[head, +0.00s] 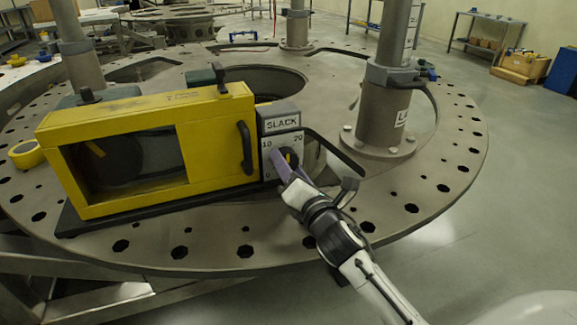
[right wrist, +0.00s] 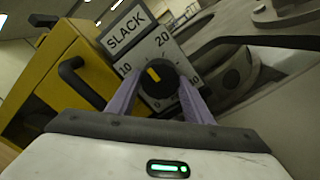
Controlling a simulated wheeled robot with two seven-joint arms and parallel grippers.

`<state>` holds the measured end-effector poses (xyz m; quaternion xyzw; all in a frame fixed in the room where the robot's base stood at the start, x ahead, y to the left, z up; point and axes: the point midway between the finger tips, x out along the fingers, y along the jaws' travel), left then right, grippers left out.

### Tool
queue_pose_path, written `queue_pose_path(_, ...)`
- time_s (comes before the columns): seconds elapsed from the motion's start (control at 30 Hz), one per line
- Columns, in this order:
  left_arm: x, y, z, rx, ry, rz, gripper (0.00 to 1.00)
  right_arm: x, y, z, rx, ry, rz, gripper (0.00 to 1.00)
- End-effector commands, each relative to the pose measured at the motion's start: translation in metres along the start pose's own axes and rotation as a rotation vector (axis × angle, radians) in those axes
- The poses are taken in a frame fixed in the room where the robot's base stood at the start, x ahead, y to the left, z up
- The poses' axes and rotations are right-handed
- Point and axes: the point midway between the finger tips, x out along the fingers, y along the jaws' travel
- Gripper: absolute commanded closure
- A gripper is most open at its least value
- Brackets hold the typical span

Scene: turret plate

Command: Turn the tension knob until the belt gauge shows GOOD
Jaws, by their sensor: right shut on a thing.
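The tension knob (right wrist: 163,82) is black and round with a yellow mark, on a white dial plate numbered 0, 10, 20 and up. In the right wrist view the yellow mark lies on the knob's upper left, on the side between 10 and 20. The belt gauge sign (head: 282,124) above the dial reads SLACK; it also shows in the right wrist view (right wrist: 126,28). My right gripper (head: 286,169) has its purple fingers on either side of the knob and is shut on it. The fingers hide part of the knob in the head view. My left gripper is not in view.
A yellow guard box (head: 215,135) with a dark window and black handle (head: 246,148) stands left of the dial. A thick grey post (head: 384,115) rises to the right. A yellow tape roll (head: 27,154) lies far left on the round turret plate (head: 440,165).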

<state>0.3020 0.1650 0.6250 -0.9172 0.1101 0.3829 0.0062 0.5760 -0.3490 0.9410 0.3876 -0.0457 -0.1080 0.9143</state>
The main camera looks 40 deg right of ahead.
Motion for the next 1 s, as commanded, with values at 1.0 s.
queue_pose_path(1.0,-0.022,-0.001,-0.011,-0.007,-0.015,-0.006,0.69,0.000,0.002,0.001,0.682,-0.001,-0.002,0.76)
